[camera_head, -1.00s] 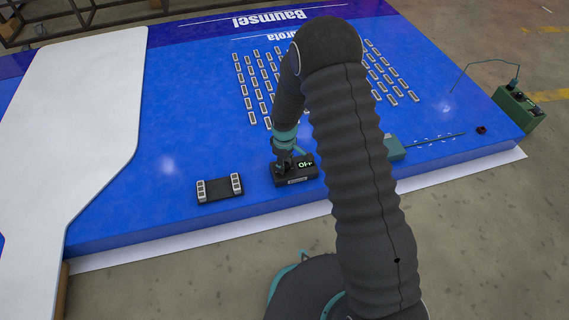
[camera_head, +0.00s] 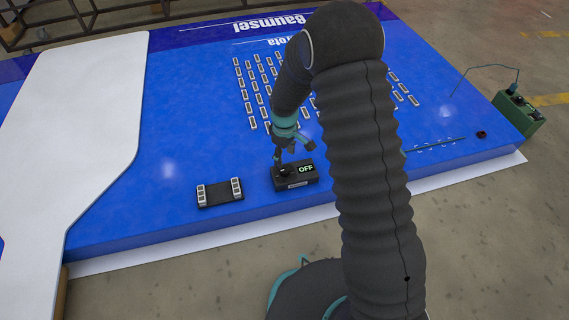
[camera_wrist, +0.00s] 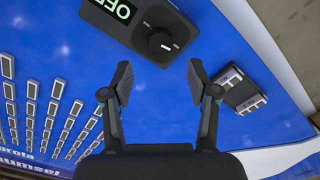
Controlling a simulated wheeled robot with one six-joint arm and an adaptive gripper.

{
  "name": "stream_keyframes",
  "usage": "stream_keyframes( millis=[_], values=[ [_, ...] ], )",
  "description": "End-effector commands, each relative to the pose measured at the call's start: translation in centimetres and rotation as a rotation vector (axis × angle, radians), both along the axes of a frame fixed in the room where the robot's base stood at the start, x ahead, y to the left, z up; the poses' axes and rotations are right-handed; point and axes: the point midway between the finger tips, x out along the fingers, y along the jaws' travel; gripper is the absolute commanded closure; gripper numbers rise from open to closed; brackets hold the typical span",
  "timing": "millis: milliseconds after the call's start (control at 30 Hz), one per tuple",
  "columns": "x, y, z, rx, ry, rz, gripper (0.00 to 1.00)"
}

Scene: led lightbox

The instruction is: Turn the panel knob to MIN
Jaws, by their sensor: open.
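The panel is a small black box (camera_head: 296,182) on the blue lightbox surface, near its front edge. The round black knob (camera_head: 285,172) sits to the left of the display in the head view. In the wrist view the knob (camera_wrist: 161,42) shows whole, with a small white mark on it, beside the partly cut-off display (camera_wrist: 117,11). My gripper (camera_wrist: 158,77) is open and empty. Its fingers are spread on either side of the knob's line and appear apart from it. In the head view my gripper (camera_head: 293,152) is above the box.
A dark module with white end blocks (camera_head: 219,192) lies left of the panel; it also shows in the wrist view (camera_wrist: 240,92). Rows of small LED modules (camera_head: 252,92) lie behind. A green box (camera_head: 517,115) with a cable stands at the right. A white sheet (camera_head: 75,120) covers the left.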

Motion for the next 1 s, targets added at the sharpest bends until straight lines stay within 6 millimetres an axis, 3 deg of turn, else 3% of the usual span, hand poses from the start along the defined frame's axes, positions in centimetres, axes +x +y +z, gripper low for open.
stream_keyframes(
  millis=[100, 333, 1000],
  values=[
    [0.0, 0.0, 2.2, 0.001, -0.003, 0.0, 0.4],
    [0.0, 0.0, 4.3, 0.0, 0.0, 0.0, 0.4],
    [0.0, 0.0, 4.6, -0.001, 0.001, -0.017, 0.4]
  ],
)
